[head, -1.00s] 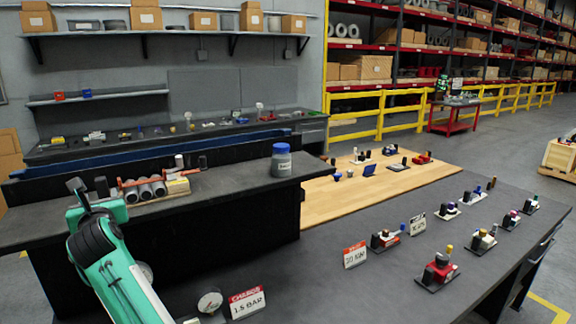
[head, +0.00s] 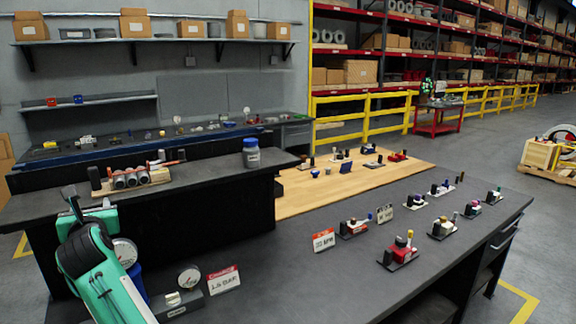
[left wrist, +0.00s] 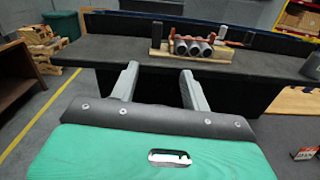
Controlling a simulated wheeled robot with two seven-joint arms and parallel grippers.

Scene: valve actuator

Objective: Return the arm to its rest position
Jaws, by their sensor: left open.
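My left arm, green and black, comes in at the lower left of the head view. Its gripper (head: 72,200) is at the arm's upper end, in front of the raised dark bench. In the left wrist view the left gripper (left wrist: 161,80) shows two grey fingers set wide apart, with nothing between them. The fingers point toward the bench front, below a wooden rack (left wrist: 180,58) holding grey cylinders. My right gripper is in neither view.
Pressure gauges (head: 189,276) and a red-topped sign (head: 223,280) stand close to the left arm. The dark table (head: 300,285) carries several valve pieces at right. Pallets (left wrist: 45,45) lie on the floor at left.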

